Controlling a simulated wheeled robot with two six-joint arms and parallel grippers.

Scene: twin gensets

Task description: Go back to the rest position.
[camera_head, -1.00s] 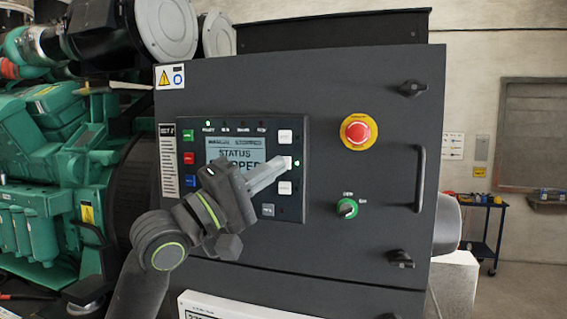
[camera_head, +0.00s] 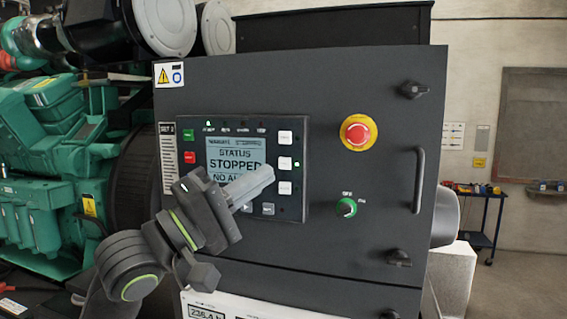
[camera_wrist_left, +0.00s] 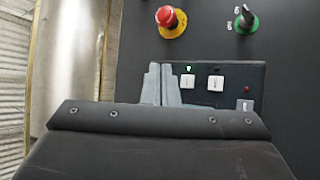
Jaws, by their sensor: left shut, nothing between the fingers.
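My left gripper (camera_head: 268,175) is shut and empty, in front of the lower right part of the control panel (camera_head: 297,208). Its fingers point up and to the right and cover part of the panel's lower buttons. In the left wrist view the closed fingers (camera_wrist_left: 161,84) reach over the panel (camera_wrist_left: 250,75), beside two white buttons. The panel's screen (camera_head: 232,150) reads "STATUS STOPPED". Whether the fingertips touch the panel I cannot tell. My right gripper is not in view.
The dark cabinet (camera_head: 330,80) carries a red emergency stop (camera_head: 359,132), a green rotary switch (camera_head: 346,207) and a vertical door handle (camera_head: 419,180). A green engine (camera_head: 40,150) stands at left. A blue trolley (camera_head: 485,215) is at the far right, with open floor around it.

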